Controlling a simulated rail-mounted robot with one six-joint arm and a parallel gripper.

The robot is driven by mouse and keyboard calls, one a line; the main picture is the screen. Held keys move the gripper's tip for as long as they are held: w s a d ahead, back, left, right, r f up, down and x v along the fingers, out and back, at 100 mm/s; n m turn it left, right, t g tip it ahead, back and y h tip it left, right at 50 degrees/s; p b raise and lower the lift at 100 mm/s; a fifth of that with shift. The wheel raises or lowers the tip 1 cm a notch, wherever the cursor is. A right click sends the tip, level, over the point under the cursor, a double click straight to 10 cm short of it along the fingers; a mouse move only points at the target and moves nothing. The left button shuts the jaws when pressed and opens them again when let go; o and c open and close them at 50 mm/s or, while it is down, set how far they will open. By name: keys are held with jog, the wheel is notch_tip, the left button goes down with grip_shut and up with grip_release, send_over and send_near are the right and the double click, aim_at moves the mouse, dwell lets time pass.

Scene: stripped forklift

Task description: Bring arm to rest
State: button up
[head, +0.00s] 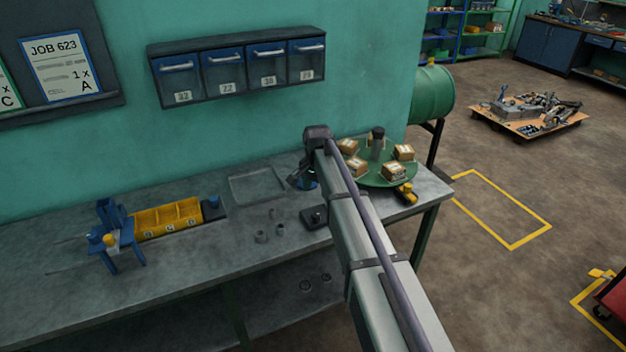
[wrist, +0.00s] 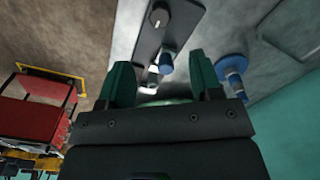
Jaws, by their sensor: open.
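My arm (head: 365,235) reaches from the lower right over the grey workbench (head: 205,265). Its far end is beside the green turntable. My gripper (wrist: 160,82) shows in the wrist view with its two green fingers spread apart. Nothing is clearly held between them. In the head view the fingers are largely hidden by the end of my arm. A blue round-based piece (wrist: 232,75) shows just right of the fingers in the wrist view. A dark plate with a knob (wrist: 165,35) lies beyond them, with small shiny pieces near its end.
The green turntable (head: 376,173) carries several small boxes. A yellow bin (head: 167,221), a blue stand (head: 116,236), a shallow tray (head: 257,185) and small metal rings are on the bench. Blue drawers (head: 238,70) hang on the wall above. A green drum (head: 432,95) stands at right.

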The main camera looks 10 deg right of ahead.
jog(key=s+f+n+b, duration=0.2)
jog(key=s+n, duration=0.6)
jog(key=s, duration=2.1)
jog(key=shift+s+n, duration=0.3)
jog(key=shift+n, duration=0.1)
